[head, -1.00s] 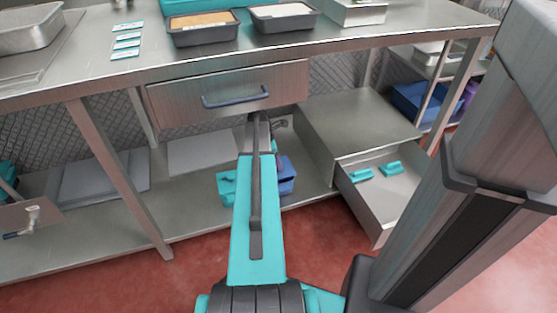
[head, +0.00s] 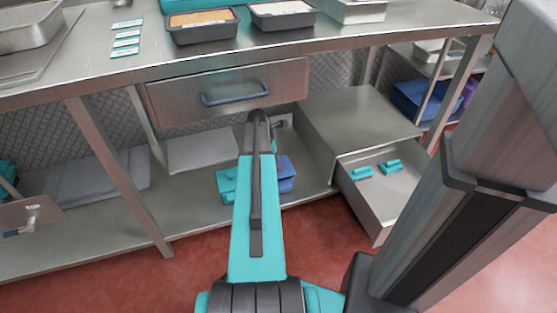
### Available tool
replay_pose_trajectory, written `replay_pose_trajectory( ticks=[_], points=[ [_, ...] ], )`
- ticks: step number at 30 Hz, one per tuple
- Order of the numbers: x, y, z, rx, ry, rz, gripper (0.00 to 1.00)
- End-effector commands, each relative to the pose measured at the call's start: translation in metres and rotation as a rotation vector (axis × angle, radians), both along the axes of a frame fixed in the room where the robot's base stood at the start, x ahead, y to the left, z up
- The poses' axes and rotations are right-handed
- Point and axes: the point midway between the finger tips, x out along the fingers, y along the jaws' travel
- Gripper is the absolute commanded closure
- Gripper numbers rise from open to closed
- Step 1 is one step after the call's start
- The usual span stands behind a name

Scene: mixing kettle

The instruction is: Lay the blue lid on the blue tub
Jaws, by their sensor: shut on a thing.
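The blue tub (head: 287,178) stands on the lower shelf under the counter, just right of my forearm. Its left part is hidden behind the forearm, and I cannot make out a separate blue lid on or near it. My arm reaches forward under the counter, over the shelf. Its far end is beneath the closed drawer, close behind and above the tub as pictured. My gripper's jaws are hidden behind my own arm, so neither they nor anything between them shows.
A teal container (head: 227,187) stands on the shelf just left of my forearm. A closed drawer (head: 230,93) hangs above. An open drawer (head: 377,205) with teal pieces juts out at the right. A counter leg (head: 120,180) stands left. Grey sheets (head: 105,178) lie on the shelf.

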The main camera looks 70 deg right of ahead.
Motion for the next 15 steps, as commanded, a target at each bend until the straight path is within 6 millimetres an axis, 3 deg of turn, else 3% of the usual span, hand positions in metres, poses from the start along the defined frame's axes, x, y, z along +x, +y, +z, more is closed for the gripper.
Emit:
replay_pose_trajectory(
  ticks=[15],
  points=[
    [0.0,0.0,-0.011,0.002,0.001,-0.001,0.96]
  ],
)
